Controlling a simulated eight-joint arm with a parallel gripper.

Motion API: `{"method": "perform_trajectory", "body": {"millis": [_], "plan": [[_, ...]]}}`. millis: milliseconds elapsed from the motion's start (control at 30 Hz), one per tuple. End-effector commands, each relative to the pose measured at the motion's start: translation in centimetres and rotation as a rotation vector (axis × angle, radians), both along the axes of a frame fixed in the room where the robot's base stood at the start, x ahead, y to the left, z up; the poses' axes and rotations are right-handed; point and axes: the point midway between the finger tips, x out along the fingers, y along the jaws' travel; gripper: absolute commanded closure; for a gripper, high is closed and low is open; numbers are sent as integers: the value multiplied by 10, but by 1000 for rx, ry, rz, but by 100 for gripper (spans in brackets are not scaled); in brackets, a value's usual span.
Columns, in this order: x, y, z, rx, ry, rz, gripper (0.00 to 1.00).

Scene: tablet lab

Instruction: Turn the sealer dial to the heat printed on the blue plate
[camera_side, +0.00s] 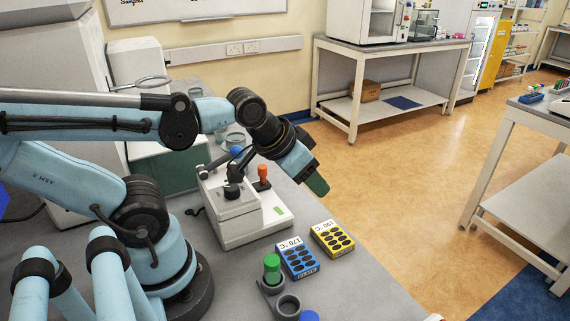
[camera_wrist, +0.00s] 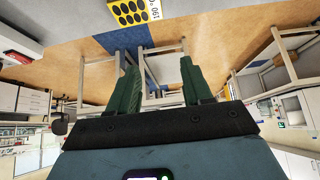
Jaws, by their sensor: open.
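The sealer (camera_side: 238,222) is a pale grey machine on the bench in the side view. A black knob (camera_side: 232,191), probably the dial, is on its near side; its setting is too small to read. The blue plate (camera_side: 299,257) lies on the bench, right of the sealer, with black ovals and "170 °C" printed on it. My gripper (camera_side: 317,184) is in the air, right of the sealer and above the plates, apart from the knob. In the wrist view its green fingers (camera_wrist: 160,70) are spread with nothing between them.
A yellow plate (camera_side: 333,239) lies beside the blue one; "190 °C" reads in the wrist view (camera_wrist: 130,12). An orange-topped handle (camera_side: 263,175) rises from the sealer, near the knob. A green-capped vial (camera_side: 271,268) and a dark round holder (camera_side: 288,306) stand in front.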

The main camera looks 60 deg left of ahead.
Motion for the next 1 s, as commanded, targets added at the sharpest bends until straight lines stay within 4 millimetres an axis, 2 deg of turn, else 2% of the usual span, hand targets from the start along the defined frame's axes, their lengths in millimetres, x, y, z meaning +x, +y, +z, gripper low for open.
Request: {"method": "perform_trajectory", "body": {"millis": [67,167,300,400,500,600,767,1000], "plan": [[-2,6,3,-14,22,43,42],[-12,26,13,-68,104,192,42],[-46,61,41,-188,278,540,42],[-77,77,63,-266,391,787,42],[-102,84,82,-322,475,979,42],[-119,86,94,-354,526,1095,42],[-125,86,92,-366,549,1144,42],[-125,86,58,-364,547,1138,42]]}}
